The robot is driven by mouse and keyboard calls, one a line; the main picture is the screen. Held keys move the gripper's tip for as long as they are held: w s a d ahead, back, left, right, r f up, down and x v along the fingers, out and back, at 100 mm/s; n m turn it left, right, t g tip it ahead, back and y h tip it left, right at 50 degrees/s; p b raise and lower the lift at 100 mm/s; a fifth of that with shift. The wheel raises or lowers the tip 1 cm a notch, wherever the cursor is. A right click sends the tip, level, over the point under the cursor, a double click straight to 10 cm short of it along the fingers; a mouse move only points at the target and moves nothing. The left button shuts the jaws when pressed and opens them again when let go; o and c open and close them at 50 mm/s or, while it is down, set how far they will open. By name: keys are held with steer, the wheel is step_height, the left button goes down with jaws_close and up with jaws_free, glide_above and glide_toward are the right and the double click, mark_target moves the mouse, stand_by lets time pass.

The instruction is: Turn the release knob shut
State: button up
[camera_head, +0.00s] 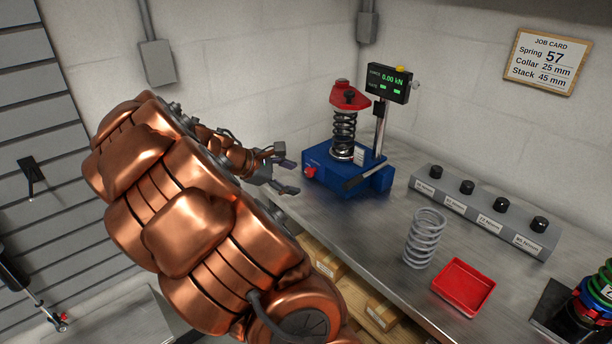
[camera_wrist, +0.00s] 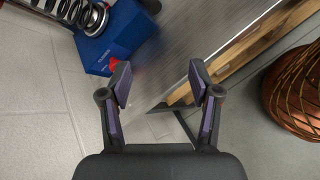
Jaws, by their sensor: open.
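The release knob (camera_head: 310,172) is a small red knob low on the left front of the blue spring press (camera_head: 347,178). In the wrist view the knob (camera_wrist: 114,64) shows as a red patch on the press's blue base (camera_wrist: 118,35), partly hidden behind my left fingertip. My gripper (camera_head: 283,174) is open and empty, just left of the knob in the head view and apart from it. In the wrist view my gripper (camera_wrist: 158,83) has its fingers spread, with the knob up beside the left finger, not between them. A dark coil spring with a red top cap (camera_head: 349,97) stands in the press.
A display reading 0.00 kN (camera_head: 389,82) stands on the press. A grey rack with several black knobs (camera_head: 478,207), a loose grey spring (camera_head: 425,238) and a red tray (camera_head: 463,287) are on the metal bench. Wooden boxes (camera_head: 381,309) sit below the bench.

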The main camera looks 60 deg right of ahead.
steer(key=w+d+f+n+h, duration=0.2)
steer(key=w+d+f+n, duration=0.25)
steer(key=d, duration=0.35)
steer(key=n+t+h, duration=0.1)
steer(key=n, duration=0.3)
glide_toward(307, 173)
steer(key=shift+b+x, duration=0.35)
steer(key=shift+x, duration=0.5)
steer(key=shift+p+x, duration=1)
steer(key=shift+x, duration=2.85)
steer(key=shift+s, duration=0.15)
